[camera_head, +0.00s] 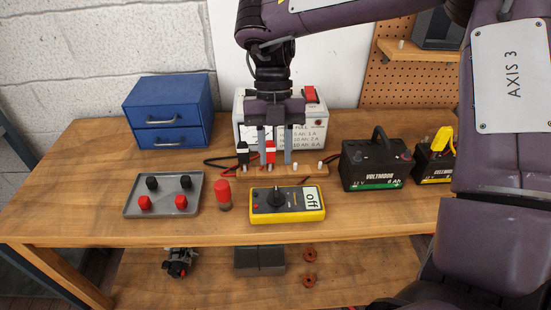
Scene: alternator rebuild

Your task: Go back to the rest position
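My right gripper (275,158) points straight down above the back middle of the bench. Its two grey fingers are spread, with a gap wider than the red clip (270,151) that appears between or just in front of them. I cannot tell whether a finger touches the clip. The red clip stands upright at a wooden strip (300,171), with a black clip (243,152) upright to its left. My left gripper is not in view.
Behind the gripper stands a white charger box (322,125). A yellow meter (287,203) reading "off", a red-topped cylinder (223,195) and a grey tray (133,207) with red and black caps lie in front. Blue drawers (168,112) are left; black batteries (375,165) right.

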